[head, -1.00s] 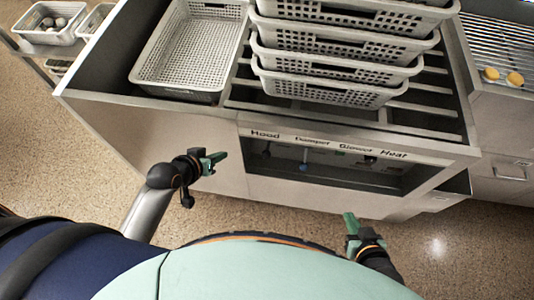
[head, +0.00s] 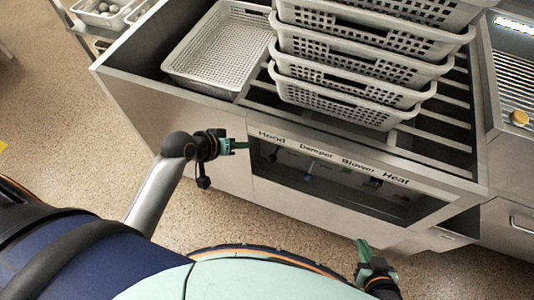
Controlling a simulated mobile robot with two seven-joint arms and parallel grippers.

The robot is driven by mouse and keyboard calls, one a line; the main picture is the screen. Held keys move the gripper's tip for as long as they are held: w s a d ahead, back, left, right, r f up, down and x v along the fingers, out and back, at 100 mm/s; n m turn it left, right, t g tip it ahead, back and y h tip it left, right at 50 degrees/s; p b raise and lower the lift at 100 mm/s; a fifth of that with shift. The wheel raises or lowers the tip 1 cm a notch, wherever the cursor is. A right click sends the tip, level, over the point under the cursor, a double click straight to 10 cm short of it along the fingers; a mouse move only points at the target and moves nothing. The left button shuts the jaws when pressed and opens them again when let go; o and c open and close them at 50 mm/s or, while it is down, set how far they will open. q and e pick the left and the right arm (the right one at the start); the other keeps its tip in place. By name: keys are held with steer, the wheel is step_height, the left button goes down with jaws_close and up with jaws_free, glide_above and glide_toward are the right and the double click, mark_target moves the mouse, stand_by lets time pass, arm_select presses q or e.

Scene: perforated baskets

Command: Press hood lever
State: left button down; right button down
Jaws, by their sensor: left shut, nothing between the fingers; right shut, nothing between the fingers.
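The control recess (head: 330,186) is set in the front of the metal cabinet, under the labels Hood, Damper, Blower and Heat. The Hood label (head: 271,137) is at the left end. Below it a small dark lever (head: 273,155) shows dimly in the recess. A blue-tipped lever (head: 308,177) is under Damper. My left gripper (head: 241,145) is shut and empty, just left of the recess and the Hood label, pointing right. I cannot tell its exact distance from the cabinet front. My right gripper (head: 363,246) is shut and empty, low at the right, below the recess.
A stack of perforated baskets (head: 350,98) stands on the cabinet's slatted top. A single basket (head: 218,60) sits to its left. A rack with bins (head: 103,10) is at the upper left. Another unit with a yellow round item (head: 519,118) stands right. Floor is clear at left.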

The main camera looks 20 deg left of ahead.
arm_select(q)
steer(key=shift+w, duration=0.1)
steer(key=b, duration=0.2)
glide_toward(275, 153)
steer(key=w, duration=0.3)
steer(key=f, duration=0.2)
steer(key=d+f, duration=0.1)
steer(key=shift+s+d, duration=0.15)
steer(key=shift+s, duration=0.2)
steer(key=shift+b, duration=0.3)
